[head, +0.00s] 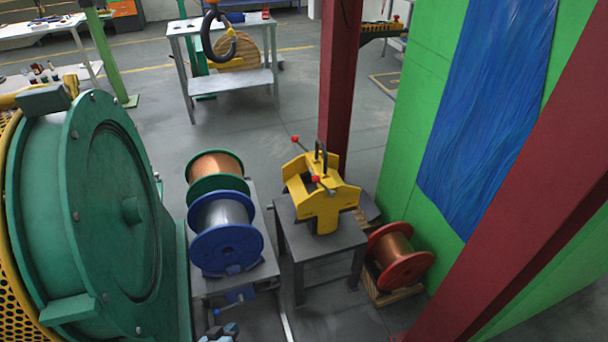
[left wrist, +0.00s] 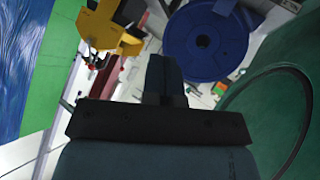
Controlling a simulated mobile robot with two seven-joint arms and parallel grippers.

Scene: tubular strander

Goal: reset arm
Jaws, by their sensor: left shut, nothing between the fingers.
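My left gripper (head: 222,332) shows at the bottom edge of the head view, below the cart with the spools, mostly cut off. In the left wrist view my left gripper (left wrist: 165,78) has its two dark fingers together with nothing between them. Ahead of it in that view are a blue spool (left wrist: 206,42) and a yellow fixture (left wrist: 104,28), both apart from the fingers. My right gripper is in neither view.
A large green machine drum (head: 110,200) stands at the left. A blue-flanged spool (head: 226,248) and a green-flanged spool (head: 216,168) sit on a cart beside it. The yellow fixture (head: 320,200) stands on a grey table. A red spool (head: 400,258) and red post (head: 338,90) are right.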

